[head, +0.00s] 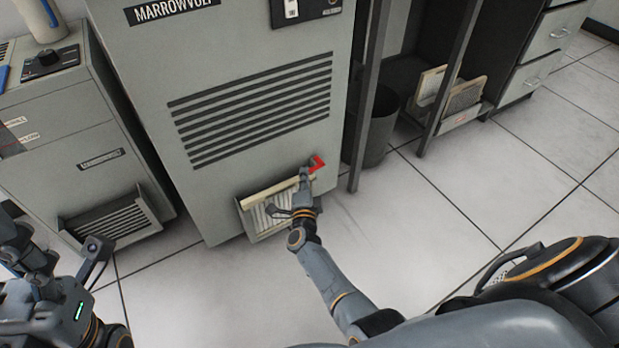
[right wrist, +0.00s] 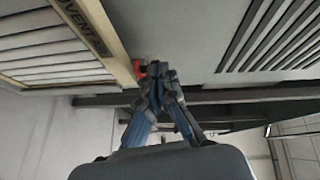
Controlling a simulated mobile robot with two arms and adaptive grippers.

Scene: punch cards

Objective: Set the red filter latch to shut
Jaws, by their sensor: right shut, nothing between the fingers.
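The red filter latch (head: 317,163) is a small bent red piece at the lower right of the grey cabinet front, by the upper right corner of a pale-framed filter (head: 258,218). In the right wrist view the red latch (right wrist: 140,68) shows just left of the fingertips, partly hidden. My right gripper (head: 305,176) is shut and empty, its tips close to the latch; I cannot tell whether they touch. The filter's frame (right wrist: 105,35) also shows there. My left gripper (head: 18,238) is at the left edge, far from the latch; its fingers are unclear.
The grey cabinet (head: 225,60) has a slatted vent above the filter. A dark bin (head: 376,128) and a dark rack post (head: 368,95) stand just to its right. A smaller grey unit (head: 70,140) stands left. The tiled floor (head: 440,205) at the right is clear.

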